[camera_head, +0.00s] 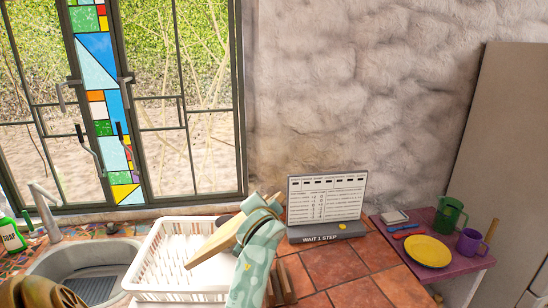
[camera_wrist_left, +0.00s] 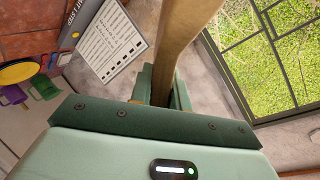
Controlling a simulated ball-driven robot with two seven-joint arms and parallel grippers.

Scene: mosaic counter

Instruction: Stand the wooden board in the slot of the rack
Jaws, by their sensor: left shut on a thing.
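The wooden board (camera_head: 214,243) is pale and flat, and is held tilted above the white rack in the head view. My left gripper (camera_head: 258,206) is pale green and shut on the board. The board also runs up between the fingers of my left gripper (camera_wrist_left: 160,88) in the left wrist view, as a long brown strip (camera_wrist_left: 182,35). The white rack (camera_head: 150,258) stands beside the sink. The board and my arm hide part of its right side, and I cannot tell whether the board touches it. My right gripper is not in view.
A sink (camera_head: 70,270) lies left of the rack. A grey sign stand (camera_head: 327,208) is right of my gripper. Dark wooden bars (camera_head: 285,280) lie beside my arm. A purple side table (camera_head: 455,263) holds a yellow plate (camera_head: 428,251) and mugs. Tiles (camera_head: 350,270) at front right are clear.

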